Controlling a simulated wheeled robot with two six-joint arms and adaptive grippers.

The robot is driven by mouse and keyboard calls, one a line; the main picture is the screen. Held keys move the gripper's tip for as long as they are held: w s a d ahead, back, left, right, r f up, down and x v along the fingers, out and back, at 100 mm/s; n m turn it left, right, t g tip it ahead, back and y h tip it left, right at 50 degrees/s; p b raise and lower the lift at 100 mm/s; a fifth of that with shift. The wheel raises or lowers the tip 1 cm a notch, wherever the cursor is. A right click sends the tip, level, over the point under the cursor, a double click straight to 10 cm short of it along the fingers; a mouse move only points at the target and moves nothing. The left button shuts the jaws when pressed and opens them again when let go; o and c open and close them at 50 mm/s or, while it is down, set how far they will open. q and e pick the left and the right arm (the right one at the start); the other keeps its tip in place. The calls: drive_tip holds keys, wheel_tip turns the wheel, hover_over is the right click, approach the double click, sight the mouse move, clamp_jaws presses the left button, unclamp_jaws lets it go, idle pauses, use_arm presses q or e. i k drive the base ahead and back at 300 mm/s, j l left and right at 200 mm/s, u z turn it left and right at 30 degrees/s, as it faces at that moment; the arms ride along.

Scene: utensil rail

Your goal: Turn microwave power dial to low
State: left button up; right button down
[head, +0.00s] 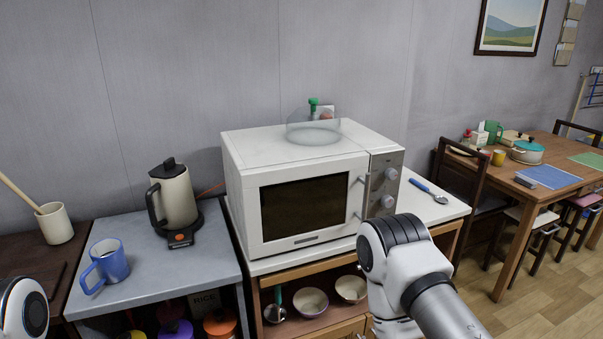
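The white microwave (303,209) stands on a cabinet in the middle, its door shut. Its grey control panel (378,187) is on the right of the front and carries two round knobs. The upper knob (391,174) and the lower knob (387,201) are small here; I cannot read their markings or settings, nor tell which is the power dial. My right arm is in front of the cabinet, below and right of the panel, apart from the knobs. Its gripper is not visible. Only a piece of my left arm shows at the bottom left corner; its gripper is out of view.
A glass cover (313,130) with a green knob sits on the microwave. A blue-handled spoon (428,190) lies to its right. A kettle (177,199) and blue mug (106,265) stand on the left counter. Bowls (310,302) sit below. A dining table (548,196) is at right.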

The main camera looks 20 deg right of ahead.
sight(391, 175)
drive_tip(key=l, duration=1)
drive_tip(key=k+l+u, duration=0.1)
drive_tip(key=l, duration=0.9)
